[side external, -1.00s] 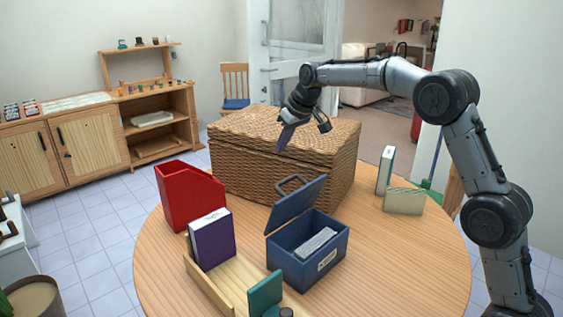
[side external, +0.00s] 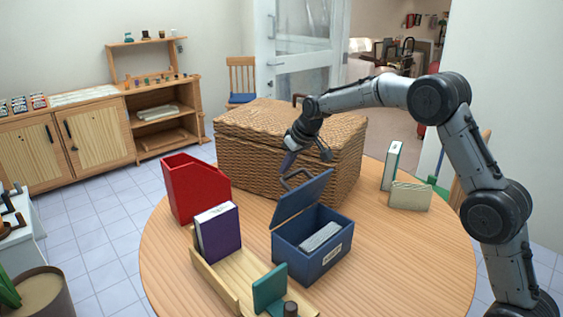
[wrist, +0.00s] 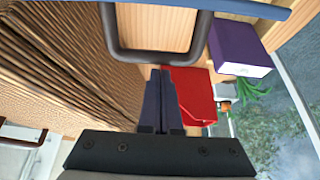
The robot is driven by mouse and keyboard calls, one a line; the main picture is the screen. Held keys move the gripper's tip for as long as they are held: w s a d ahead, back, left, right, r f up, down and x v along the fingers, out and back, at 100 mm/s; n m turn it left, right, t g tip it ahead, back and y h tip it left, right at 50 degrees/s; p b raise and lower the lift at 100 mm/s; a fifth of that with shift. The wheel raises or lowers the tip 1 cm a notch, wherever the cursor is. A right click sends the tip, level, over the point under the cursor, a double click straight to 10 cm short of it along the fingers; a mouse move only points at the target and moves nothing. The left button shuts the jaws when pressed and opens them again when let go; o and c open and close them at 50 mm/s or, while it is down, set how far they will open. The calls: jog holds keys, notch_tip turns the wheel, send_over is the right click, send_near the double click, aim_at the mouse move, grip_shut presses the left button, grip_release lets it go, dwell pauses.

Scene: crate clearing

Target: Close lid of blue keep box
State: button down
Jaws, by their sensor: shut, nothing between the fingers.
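The blue keep box (side external: 300,264) stands on the round table with its lid (side external: 303,199) raised and leaning back, open. Pale papers or cards (side external: 320,236) lie inside. A dark loop handle (side external: 294,180) sticks out from the lid's upper edge; it also shows at the top of the wrist view (wrist: 158,55), beside the lid's blue edge (wrist: 240,8). My gripper (side external: 287,165) is shut and empty, just above and behind the handle, in front of the wicker hamper. In the wrist view my fingers (wrist: 162,92) are together; contact with the handle cannot be told.
The wicker hamper (side external: 255,150) stands close behind the box. A red file holder (side external: 190,190) and a purple book (side external: 220,235) in a wooden rack (side external: 212,278) are to the left. Upright books (side external: 392,165) stand at the right. The table right of the box is clear.

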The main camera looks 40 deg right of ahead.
jog(key=shift+s, duration=0.35)
